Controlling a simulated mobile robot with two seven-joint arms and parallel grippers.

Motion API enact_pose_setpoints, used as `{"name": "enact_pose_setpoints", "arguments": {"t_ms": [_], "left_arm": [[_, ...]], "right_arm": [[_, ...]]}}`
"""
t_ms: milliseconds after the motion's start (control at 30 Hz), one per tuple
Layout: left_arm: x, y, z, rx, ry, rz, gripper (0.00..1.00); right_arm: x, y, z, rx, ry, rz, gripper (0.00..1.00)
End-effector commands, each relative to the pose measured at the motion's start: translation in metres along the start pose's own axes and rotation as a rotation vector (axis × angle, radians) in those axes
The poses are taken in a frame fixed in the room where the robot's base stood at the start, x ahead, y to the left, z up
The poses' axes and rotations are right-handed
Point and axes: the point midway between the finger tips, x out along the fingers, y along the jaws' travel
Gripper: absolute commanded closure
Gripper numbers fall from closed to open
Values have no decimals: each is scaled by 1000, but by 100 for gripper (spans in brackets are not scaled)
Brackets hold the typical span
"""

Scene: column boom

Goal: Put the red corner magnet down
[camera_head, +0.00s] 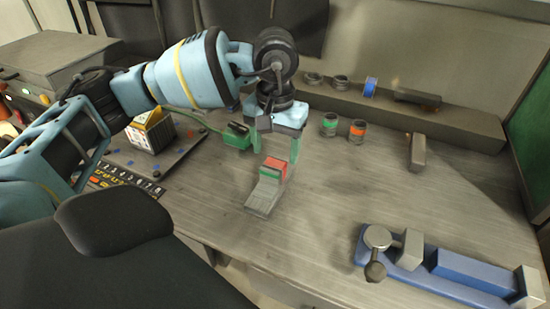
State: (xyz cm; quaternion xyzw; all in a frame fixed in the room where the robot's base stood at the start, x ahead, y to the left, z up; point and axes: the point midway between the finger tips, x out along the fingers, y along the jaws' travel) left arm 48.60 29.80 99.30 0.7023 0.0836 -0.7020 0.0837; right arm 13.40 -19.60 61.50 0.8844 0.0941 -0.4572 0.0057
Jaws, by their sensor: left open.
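The red corner magnet (273,166) is a small block with a red top. It rests on or against a grey stepped metal piece (263,194) on the workbench, left of the middle. My left gripper (275,152) comes down from above with its green fingers apart, one on each side just above and around the magnet. The gripper is open. Whether a finger still touches the magnet I cannot tell. My right gripper is not in view.
A blue vise (440,268) lies at the front right. Two small cans, one green-banded (329,124) and one orange-banded (357,130), stand behind. A shelf (450,122) runs along the back.

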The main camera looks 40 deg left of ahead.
Motion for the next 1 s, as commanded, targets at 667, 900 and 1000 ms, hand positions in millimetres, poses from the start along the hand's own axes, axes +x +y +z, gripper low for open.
{"name": "enact_pose_setpoints", "arguments": {"t_ms": [667, 900, 1000], "left_arm": [[-77, 0, 0, 1, -1, 0, 35], [-77, 0, 0, 1, 0, 0, 35], [-77, 0, 0, 1, 0, 0, 35]], "right_arm": [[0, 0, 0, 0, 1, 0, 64], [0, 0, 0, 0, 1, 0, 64], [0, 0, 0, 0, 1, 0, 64]]}}
